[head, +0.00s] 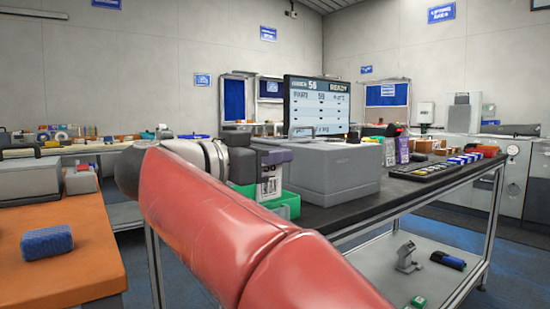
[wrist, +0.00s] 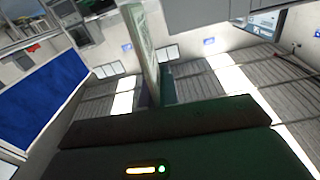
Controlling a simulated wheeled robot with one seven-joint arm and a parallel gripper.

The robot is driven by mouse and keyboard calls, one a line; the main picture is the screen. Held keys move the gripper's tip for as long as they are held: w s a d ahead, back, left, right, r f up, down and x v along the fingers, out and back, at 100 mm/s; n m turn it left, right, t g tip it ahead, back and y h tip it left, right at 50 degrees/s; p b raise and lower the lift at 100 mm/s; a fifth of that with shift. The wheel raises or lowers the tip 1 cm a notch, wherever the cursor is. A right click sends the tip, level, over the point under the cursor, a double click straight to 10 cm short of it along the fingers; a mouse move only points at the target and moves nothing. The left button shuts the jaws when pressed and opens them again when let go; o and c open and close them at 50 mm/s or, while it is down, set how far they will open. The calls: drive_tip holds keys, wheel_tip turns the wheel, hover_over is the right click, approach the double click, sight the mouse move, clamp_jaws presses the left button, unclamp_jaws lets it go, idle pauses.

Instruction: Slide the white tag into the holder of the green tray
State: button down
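The white tag (head: 269,187) hangs upright below my gripper (head: 275,158), with dark print and a barcode facing the head camera. My gripper appears shut on the tag's top edge. In the wrist view, the tag (wrist: 142,45) shows nearly edge-on, rising between the fingers of my gripper (wrist: 156,88). The green tray (head: 288,201) is on the dark table, behind and just below the tag in the head view. My arm and the tag hide much of the tray. Its holder cannot be made out, nor whether the tag touches it.
A large grey box (head: 325,172) stands right beside the tray, with a monitor (head: 317,105) behind it. An orange bench (head: 85,262) with a blue pad is at left.

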sight(275, 172)
drive_tip(key=f, duration=0.1)
drive_tip(key=w+f, duration=0.1)
drive_tip(key=f, duration=0.1)
drive_tip(key=shift+r, duration=0.1)
drive_tip(key=shift+r+g, duration=0.1)
drive_tip(key=shift+g, duration=0.2)
drive_tip(key=c, duration=1.6)
unclamp_jaws()
drive_tip(key=shift+s+d+r, duration=0.1)
drive_tip(key=shift+d+r, duration=0.05)
drive_tip(key=shift+r, duration=0.1)
drive_tip(key=shift+n, duration=0.3)
drive_tip(key=v, duration=0.5)
drive_tip(key=p+v, duration=0.1)
drive_tip(key=v, duration=0.2)
drive_tip(key=shift+a+f, duration=0.25)
drive_tip(key=shift+f, duration=0.15)
